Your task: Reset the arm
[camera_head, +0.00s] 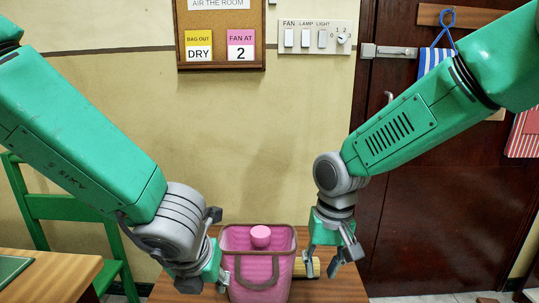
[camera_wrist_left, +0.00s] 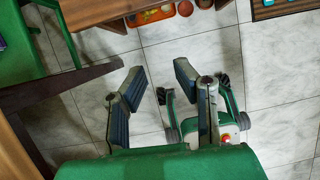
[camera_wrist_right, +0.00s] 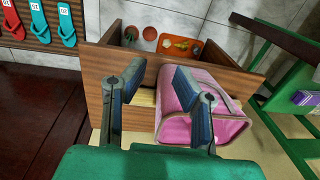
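My left gripper (camera_head: 204,281) hangs just left of a pink bag (camera_head: 240,262) in the head view. My right gripper (camera_head: 324,262) hangs to the right of the bag, fingers apart and pointing down. In the right wrist view its fingers (camera_wrist_right: 158,72) are open with nothing held; the bag (camera_wrist_right: 190,130) lies partly behind the right-hand finger. Both arms are bent down from the top corners.
A round pink object (camera_head: 260,236) shows in the bag's opening. A green chair (camera_head: 70,208) and a wooden table (camera_head: 60,275) are at left. A switch panel (camera_head: 314,37) is on the wall; a dark door (camera_head: 420,220) is at right.

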